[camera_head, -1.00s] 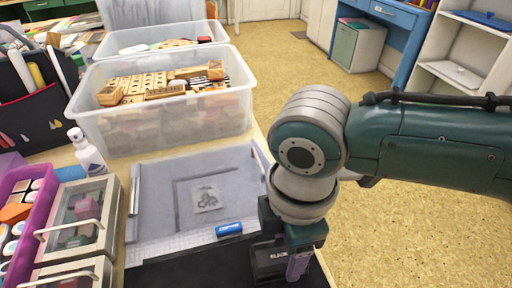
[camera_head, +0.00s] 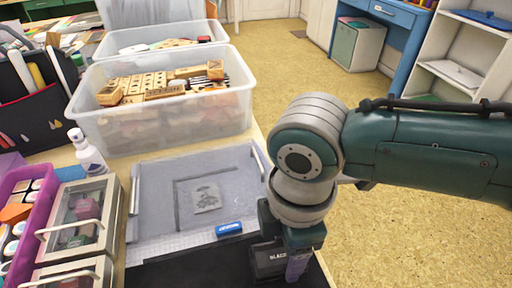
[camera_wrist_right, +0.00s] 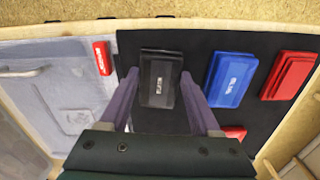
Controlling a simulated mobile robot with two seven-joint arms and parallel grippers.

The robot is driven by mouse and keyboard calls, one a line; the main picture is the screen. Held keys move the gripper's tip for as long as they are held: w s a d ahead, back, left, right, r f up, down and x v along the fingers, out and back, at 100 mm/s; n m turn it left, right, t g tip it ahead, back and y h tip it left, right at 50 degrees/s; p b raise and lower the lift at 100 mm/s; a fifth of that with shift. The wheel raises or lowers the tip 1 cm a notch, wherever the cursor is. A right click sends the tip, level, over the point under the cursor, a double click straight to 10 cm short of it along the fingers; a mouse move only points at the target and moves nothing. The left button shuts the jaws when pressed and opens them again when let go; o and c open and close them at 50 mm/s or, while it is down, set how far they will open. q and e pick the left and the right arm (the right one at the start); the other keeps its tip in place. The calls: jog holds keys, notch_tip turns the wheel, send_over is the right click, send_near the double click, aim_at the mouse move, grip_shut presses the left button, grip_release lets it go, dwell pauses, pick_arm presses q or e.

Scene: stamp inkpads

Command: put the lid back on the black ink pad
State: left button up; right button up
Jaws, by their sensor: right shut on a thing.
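The black ink pad's lid (camera_head: 268,262) has a pale "BLACK" label and sits over the dark mat at the bottom of the head view. My right gripper (camera_head: 294,266) points down and is shut on it. In the right wrist view the black lid (camera_wrist_right: 160,85) lies between the purple fingers of the right gripper (camera_wrist_right: 157,95), label up and roughly level. It lines up with the pad spot on the mat. The pad's base is hidden under it, so I cannot tell whether the lid is fully seated. My left gripper is not in view.
The dark mat (camera_wrist_right: 150,122) also bears a blue ink pad (camera_wrist_right: 230,82) and a red ink pad (camera_wrist_right: 288,75). A clear bin of wooden stamps (camera_head: 165,125) stands behind.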

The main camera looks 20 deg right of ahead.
dwell(0.3)
jog(key=o, duration=1.4)
notch_tip(320, 180, up, 7)
jog(key=p, duration=0.7)
jog(key=shift+p, duration=0.35)
grip_shut()
